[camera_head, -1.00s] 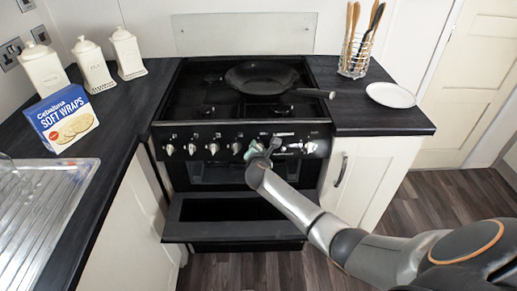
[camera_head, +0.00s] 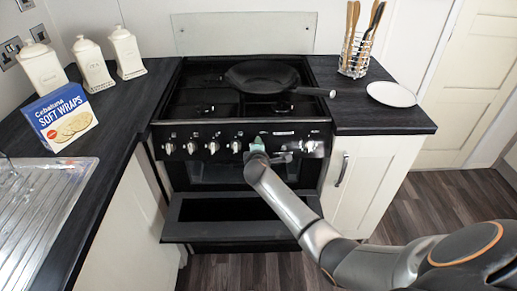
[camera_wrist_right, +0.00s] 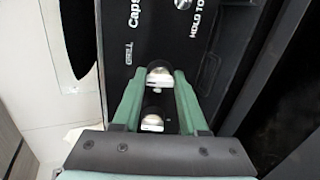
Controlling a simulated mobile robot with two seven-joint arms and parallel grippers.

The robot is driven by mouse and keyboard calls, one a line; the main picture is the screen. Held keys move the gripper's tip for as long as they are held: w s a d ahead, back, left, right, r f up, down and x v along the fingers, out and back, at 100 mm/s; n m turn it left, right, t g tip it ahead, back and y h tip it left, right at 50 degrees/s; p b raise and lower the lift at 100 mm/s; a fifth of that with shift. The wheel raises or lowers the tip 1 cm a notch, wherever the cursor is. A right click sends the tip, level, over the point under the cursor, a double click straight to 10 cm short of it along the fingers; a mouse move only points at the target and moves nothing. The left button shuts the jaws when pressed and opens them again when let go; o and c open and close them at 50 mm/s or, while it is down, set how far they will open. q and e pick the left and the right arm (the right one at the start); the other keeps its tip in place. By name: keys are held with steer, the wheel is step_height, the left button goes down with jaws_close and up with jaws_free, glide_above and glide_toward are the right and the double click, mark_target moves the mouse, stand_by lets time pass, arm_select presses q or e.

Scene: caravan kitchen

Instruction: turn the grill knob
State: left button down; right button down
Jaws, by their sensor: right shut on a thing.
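The black cooker front panel (camera_head: 225,133) carries a row of silver knobs. My right gripper (camera_head: 258,145) is at this row, right of the panel's middle. In the right wrist view, its green fingers (camera_wrist_right: 160,82) stand on either side of a silver knob (camera_wrist_right: 160,75) and are shut on it. A second silver knob (camera_wrist_right: 152,122) shows between the fingers, closer to the palm. In the head view my gripper and wrist hide the held knob. My left gripper is not in view.
Below the panel a black oven door or drawer (camera_head: 225,231) stands open, close to my right forearm. A frying pan (camera_head: 262,77) sits on the hob, its handle to the right. A utensil holder (camera_head: 356,60) and a white plate (camera_head: 391,94) stand on the right worktop.

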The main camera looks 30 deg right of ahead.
steer(key=shift+m, duration=0.3)
steer(key=shift+d, duration=0.1)
steer(key=shift+c, duration=2.3)
jaws_free()
steer(key=p+v, duration=0.2)
steer(key=v, duration=1)
steer(key=shift+s+a, duration=0.2)
steer(key=shift+a, duration=0.05)
